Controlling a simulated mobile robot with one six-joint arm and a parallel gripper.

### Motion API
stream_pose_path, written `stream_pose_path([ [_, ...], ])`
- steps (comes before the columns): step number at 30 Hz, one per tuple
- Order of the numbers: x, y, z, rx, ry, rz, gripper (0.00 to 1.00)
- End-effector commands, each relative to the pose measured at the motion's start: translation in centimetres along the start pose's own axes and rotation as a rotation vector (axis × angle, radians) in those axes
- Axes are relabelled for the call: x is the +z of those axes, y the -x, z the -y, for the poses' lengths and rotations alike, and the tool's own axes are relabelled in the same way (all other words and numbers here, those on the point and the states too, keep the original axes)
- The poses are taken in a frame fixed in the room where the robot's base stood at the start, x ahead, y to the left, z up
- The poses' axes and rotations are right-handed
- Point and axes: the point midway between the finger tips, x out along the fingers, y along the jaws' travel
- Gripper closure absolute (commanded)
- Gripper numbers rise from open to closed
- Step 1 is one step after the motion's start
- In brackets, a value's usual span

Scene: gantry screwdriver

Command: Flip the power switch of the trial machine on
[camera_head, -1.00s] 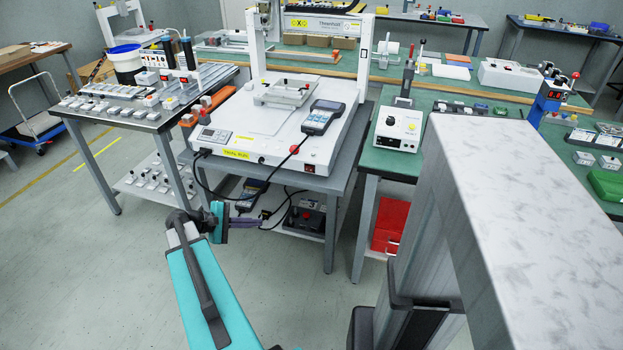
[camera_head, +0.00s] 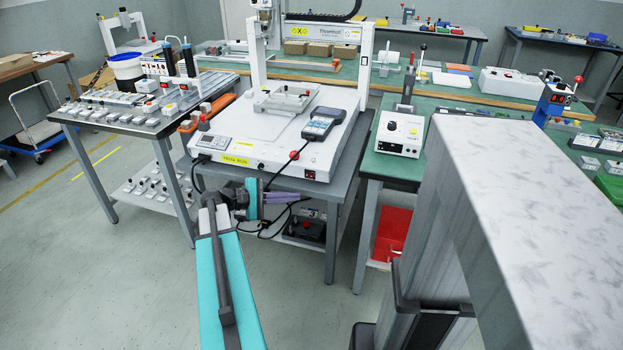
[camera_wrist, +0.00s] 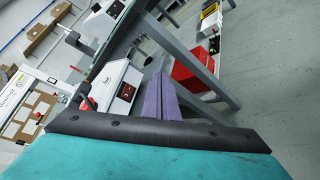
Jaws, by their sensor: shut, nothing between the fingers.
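The trial machine (camera_head: 250,155) is a white gantry unit with a yellow label on its front, standing on a grey table. Its power switch (camera_head: 309,174) is a small dark rocker with red at the front right corner. In the wrist view, a dark switch (camera_wrist: 126,91) with red shows on a white panel, left of my fingers. My gripper (camera_head: 305,196) has purple fingers, shut and empty. In the head view they appear just below the switch, apart from it in the picture; the depth gap is unclear. The fingers (camera_wrist: 160,80) also show in the wrist view.
A red emergency button (camera_head: 294,155) and a handheld pendant (camera_head: 323,122) are near the switch. Black cables hang below the machine's front. A red bin (camera_head: 393,232) sits under the right table, which carries a white controller (camera_head: 399,134). Floor in front is clear.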

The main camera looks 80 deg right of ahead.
Motion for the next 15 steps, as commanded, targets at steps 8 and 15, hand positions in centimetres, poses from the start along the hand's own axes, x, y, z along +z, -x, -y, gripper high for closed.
stream_pose_path([
  [8,-0.9,-1.0,-0.8,-0.001,-0.001,0.001,1.00],
  [15,-2.1,-2.7,-1.9,-0.001,-0.001,0.000,1.00],
])
